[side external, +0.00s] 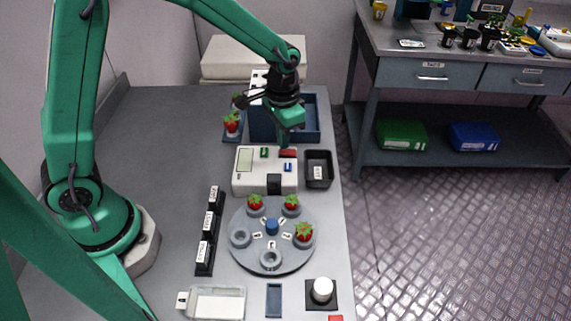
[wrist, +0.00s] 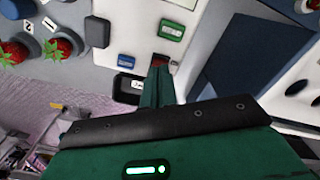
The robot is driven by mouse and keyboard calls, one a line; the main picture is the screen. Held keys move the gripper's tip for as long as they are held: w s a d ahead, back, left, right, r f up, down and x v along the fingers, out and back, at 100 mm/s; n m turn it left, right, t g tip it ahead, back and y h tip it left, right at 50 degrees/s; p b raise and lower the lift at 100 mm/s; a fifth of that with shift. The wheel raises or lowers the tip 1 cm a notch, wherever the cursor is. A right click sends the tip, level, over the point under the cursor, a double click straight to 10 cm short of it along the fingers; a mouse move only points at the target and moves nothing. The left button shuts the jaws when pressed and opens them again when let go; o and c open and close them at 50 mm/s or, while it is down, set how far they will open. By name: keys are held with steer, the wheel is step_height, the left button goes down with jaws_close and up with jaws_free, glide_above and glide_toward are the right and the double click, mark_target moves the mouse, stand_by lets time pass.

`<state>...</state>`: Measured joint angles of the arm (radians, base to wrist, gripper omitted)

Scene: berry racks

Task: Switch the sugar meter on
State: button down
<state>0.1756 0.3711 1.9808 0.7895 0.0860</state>
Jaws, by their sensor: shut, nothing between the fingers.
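The sugar meter (side external: 250,182) is a white box in the middle of the bench, with a grey-green display (side external: 244,160) that shows no readable figures. On its top are a green button (side external: 264,152), a blue button (side external: 288,167) and a red switch (side external: 288,153) at the far right corner. My gripper (side external: 287,142) points down right at the red switch, its fingers shut and empty. In the wrist view the shut fingertips (wrist: 160,72) cover most of the red switch (wrist: 160,59); I cannot tell whether they touch it. The green button (wrist: 171,30) and blue button (wrist: 125,61) are clear.
A black tray (side external: 319,181) stands close to the meter's right. A round rack (side external: 258,263) with several strawberries is in front. A blue bin (side external: 311,128) stands behind, beside another strawberry (side external: 232,121). A strip of labelled black blocks (side external: 207,232) lies left of the rack.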

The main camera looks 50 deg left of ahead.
mark_target(281, 151)
steer(key=shift+f, duration=0.8)
stand_by(0.7)
steer(key=shift+r, duration=3.5)
steer(key=s+a+r+n+t, duration=0.1)
steer(key=s+a+r+t, duration=0.1)
steer(key=s+r, duration=0.4)
steer(key=s+a+r+n+t, duration=0.2)
steer(key=s+a+r, duration=0.3)
steer(key=s, duration=0.7)
steer(key=shift+r+t, duration=0.4)
steer(key=shift+t, duration=0.4)
